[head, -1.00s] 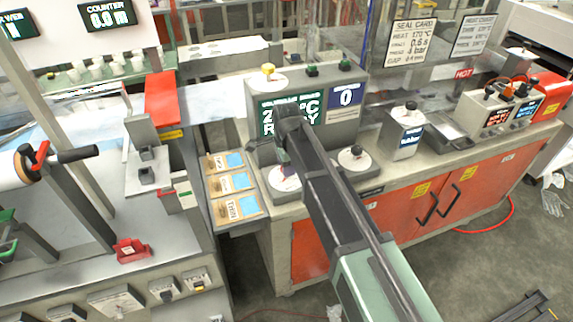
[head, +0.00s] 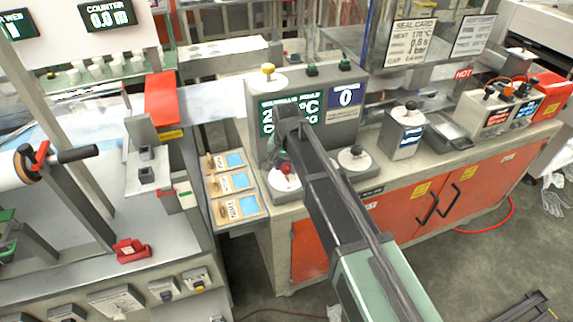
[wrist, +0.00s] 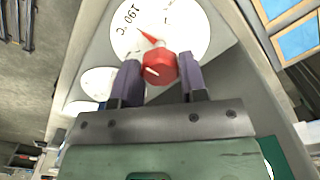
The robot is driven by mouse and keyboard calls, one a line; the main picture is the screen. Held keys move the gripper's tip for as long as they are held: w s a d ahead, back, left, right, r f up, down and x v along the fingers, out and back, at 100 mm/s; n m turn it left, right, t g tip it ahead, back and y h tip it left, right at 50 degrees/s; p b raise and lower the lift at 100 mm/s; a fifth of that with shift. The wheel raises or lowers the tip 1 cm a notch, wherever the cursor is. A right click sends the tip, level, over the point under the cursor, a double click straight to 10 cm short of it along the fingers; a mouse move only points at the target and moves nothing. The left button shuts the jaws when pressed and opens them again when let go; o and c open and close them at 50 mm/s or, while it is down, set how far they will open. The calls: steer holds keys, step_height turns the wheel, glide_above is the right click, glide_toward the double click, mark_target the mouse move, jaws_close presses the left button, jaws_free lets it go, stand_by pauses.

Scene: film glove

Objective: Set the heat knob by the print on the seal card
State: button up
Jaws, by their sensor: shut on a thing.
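The red heat knob (wrist: 160,67) sits on a round white dial (wrist: 185,25) in the wrist view. My gripper (wrist: 158,82) has one purple-grey finger on each side of the knob and is shut on it. A red pointer lies toward the upper left of the dial, near upside-down print that looks like 190 C. In the head view, the knob (head: 286,168) shows beside my arm, which hides part of it. The seal card (head: 411,42) hangs at upper right; its heat line seems to read 170 °C. The green display (head: 268,115) is partly hidden by my arm.
A yellow-topped knob (head: 268,70) and two dark knobs top the panel. Wooden tags (head: 231,182) lie on the left. A grey box (head: 403,130) stands on the counter at right.

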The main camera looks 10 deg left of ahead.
steer(key=n, duration=0.5)
steer(key=shift+n, duration=0.4)
steer(key=n, duration=1.2)
steer(key=shift+n, duration=0.3)
steer(key=n, duration=0.5)
steer(key=shift+n, duration=0.3)
steer(key=o, duration=0.9)
